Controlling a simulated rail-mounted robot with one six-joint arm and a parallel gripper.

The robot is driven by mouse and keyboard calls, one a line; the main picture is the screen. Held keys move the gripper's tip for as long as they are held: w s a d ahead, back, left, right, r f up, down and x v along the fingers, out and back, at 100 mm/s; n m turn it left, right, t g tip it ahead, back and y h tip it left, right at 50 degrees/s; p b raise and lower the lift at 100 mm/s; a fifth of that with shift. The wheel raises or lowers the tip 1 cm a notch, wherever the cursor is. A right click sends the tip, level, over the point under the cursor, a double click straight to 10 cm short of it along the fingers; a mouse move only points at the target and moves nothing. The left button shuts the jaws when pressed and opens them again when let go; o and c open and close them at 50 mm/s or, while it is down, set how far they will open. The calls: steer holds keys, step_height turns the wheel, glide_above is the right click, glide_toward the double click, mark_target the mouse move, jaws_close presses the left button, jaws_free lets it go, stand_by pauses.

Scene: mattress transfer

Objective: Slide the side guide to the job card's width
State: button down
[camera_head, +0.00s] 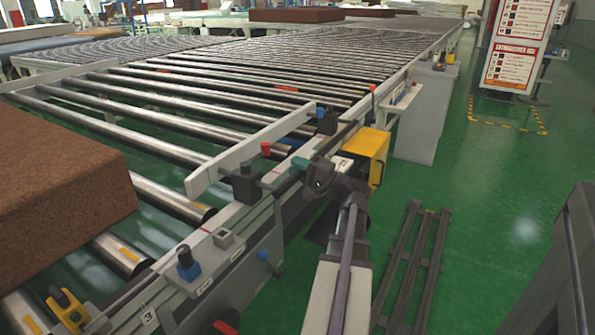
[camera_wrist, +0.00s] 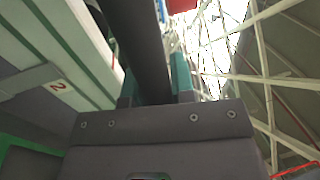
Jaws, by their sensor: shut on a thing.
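The side guide (camera_head: 250,150) is a pale grey rail standing along the rollers at the near side of the conveyor. Dark blocks with a red knob (camera_head: 265,147) and a blue knob (camera_head: 311,107) stand by it. My gripper (camera_head: 299,163) is beside the conveyor frame, close to the guide's right. In the wrist view its teal fingers are shut on a dark bar (camera_wrist: 138,45). The bar's link to the guide is hidden. A small white label (camera_head: 342,162) is too small to read, and I cannot tell whether it is the job card.
A brown mattress block (camera_head: 60,175) lies on the rollers at left. A yellow box (camera_head: 367,150) is right of my gripper. A dark slatted rack (camera_head: 412,265) lies on the green floor; open floor is beyond.

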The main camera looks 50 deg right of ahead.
steer(key=shift+s, duration=0.1)
steer(key=c, duration=1)
jaws_free()
steer(key=shift+o, duration=0.2)
steer(key=shift+s, duration=0.1)
steer(key=b+v, duration=0.2)
steer(key=v, duration=0.8)
steer(key=shift+s, duration=0.35)
steer(key=shift+f, duration=0.1)
